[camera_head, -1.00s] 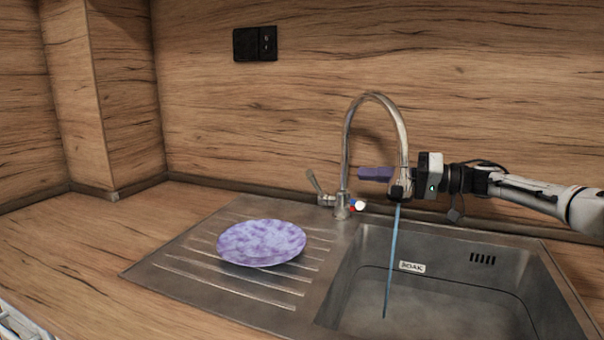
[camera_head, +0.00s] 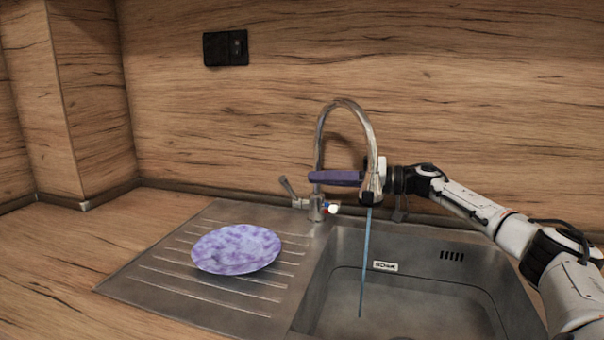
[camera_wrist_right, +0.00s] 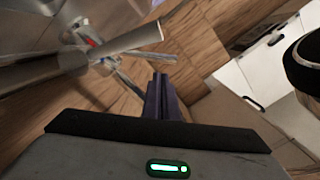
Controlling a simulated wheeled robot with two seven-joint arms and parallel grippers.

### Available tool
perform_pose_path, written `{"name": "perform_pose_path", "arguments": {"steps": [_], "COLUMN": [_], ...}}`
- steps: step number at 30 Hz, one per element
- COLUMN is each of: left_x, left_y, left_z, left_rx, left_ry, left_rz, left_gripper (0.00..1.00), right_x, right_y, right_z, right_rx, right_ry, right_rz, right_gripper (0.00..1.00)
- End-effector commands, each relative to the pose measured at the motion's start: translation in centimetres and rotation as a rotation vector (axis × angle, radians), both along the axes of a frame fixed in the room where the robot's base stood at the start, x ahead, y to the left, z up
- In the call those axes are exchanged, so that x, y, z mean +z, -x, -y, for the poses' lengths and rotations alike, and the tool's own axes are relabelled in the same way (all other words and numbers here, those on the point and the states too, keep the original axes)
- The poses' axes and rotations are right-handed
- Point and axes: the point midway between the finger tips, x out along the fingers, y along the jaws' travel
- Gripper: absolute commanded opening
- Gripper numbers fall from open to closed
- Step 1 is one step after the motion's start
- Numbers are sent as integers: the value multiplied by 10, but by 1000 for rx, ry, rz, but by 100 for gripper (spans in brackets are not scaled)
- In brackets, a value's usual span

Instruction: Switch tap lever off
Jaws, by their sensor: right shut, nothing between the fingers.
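The chrome tap (camera_head: 372,140) stands behind the sink with a tall curved spout. A thin blue stream of water (camera_head: 365,255) falls from it into the basin. Its lever (camera_head: 287,186) tilts up and left from the left side of the tap base, which has a red and blue marker. My right gripper (camera_head: 312,177) is shut and empty, its purple fingers pointing left behind the spout's outlet. Their tips are near the tap's upright, a little right of and above the lever, apart from it. The right wrist view shows the shut fingers (camera_wrist_right: 158,86) beside chrome tap parts (camera_wrist_right: 135,38).
A purple mottled plate (camera_head: 236,249) lies on the ribbed drainer (camera_head: 150,275) left of the basin (camera_head: 420,300). A black socket (camera_head: 226,48) is on the wooden splashback (camera_head: 450,90). The worktop (camera_head: 50,255) at the left is clear.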

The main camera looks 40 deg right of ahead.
Motion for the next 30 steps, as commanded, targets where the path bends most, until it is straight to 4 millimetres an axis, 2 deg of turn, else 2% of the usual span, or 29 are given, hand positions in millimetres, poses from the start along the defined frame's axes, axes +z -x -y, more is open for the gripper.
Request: {"name": "perform_pose_path", "arguments": {"steps": [3, 10, 24, 30], "left_x": [6, 10, 8, 27], "left_y": [-3, -4, -1, 3], "left_z": [1, 1, 2, 1], "left_rx": [1, 2, 2, 7], "left_ry": [1, 2, 4, 6], "left_rz": [6, 9, 3, -7], "left_gripper": [30, 30, 30, 30], "right_x": [2, -2, -3, 2], "right_y": [-16, -37, -43, -53], "right_z": [-9, -22, -25, -39], "right_rx": [0, 0, -1, 18], "right_ry": [-4, -3, 0, 23], "right_rz": [6, 1, -1, 13], "right_gripper": [0, 0, 0, 0]}}
